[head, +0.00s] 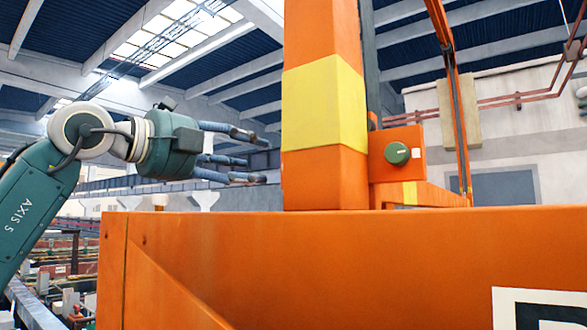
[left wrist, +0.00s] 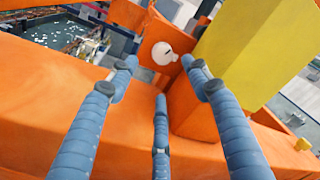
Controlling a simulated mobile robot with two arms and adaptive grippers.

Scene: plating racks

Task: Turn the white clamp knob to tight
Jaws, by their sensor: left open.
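The white clamp knob (left wrist: 162,53) sits on an orange plate (left wrist: 150,35) beside the yellow-banded post in the left wrist view. It is round, with a small tab toward the post. I cannot see this white knob in the head view. My left gripper (head: 258,158) has three blue-grey fingers, spread open and empty, pointing right toward the post. In the left wrist view the gripper's fingertips (left wrist: 160,73) frame the area just below the knob. They appear short of it, with no clear contact. My right gripper is not in view.
The orange post with a yellow band (head: 325,105) stands close to my left fingertips. A green knob (head: 397,153) with a white mark is on an orange plate right of the post. A wide orange beam (head: 350,260) runs below. Open space surrounds my left arm.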

